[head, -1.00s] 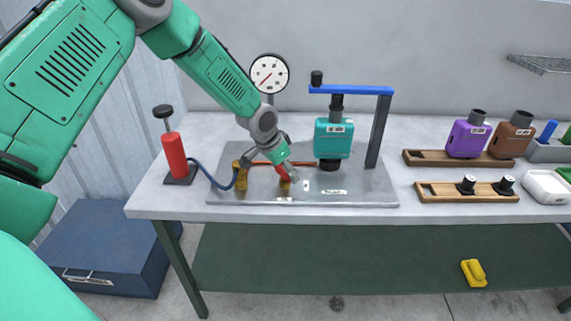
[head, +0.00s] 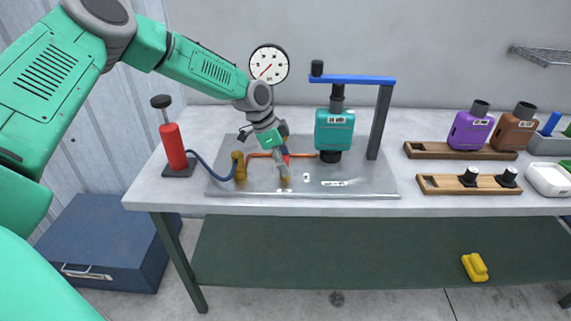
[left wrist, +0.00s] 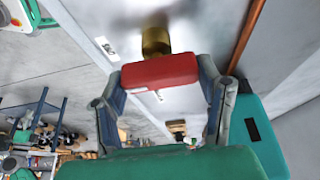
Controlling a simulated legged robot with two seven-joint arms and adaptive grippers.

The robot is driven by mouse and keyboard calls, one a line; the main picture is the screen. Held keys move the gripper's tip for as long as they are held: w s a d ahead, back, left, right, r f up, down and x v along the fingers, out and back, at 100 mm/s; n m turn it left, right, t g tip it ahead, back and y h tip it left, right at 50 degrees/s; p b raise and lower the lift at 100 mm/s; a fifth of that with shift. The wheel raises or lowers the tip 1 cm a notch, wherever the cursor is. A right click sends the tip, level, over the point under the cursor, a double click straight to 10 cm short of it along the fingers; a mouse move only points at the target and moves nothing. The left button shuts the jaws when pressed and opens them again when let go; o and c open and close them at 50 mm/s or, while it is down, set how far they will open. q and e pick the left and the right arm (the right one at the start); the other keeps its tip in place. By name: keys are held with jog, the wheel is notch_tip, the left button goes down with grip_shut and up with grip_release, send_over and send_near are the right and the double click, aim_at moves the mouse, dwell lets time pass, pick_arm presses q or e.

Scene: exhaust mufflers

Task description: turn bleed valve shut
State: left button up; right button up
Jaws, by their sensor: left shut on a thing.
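The bleed valve has a red handle (left wrist: 159,71) on a brass body (left wrist: 155,38). In the left wrist view the handle lies between the fingers of my left gripper (left wrist: 160,85), which is shut on it. In the head view my left gripper (head: 284,168) is over the brass valve body (head: 286,180) on the grey plate (head: 350,187), and little of the red handle shows. A teal muffler (head: 334,130) stands clamped on the plate. A round dial gauge (head: 269,65) stands behind my left arm. My right gripper is not in view.
A red hand pump (head: 173,146) with a blue hose stands left of the plate. A blue clamp bar (head: 352,79) on a grey post spans above the muffler. Purple (head: 470,130) and brown (head: 512,131) mufflers stand in a wooden rack at right.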

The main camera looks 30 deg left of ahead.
pick_arm(q)
jog(key=shift+w+a, duration=0.1)
dwell(0.4)
jog(key=o, duration=1.1)
jog(key=shift+o, duration=0.3)
jog(key=shift+a, duration=0.1)
jog(key=shift+r, duration=0.1)
jog(key=v, duration=1.1)
jog(key=shift+r, duration=0.25)
jog(key=shift+a, duration=0.15)
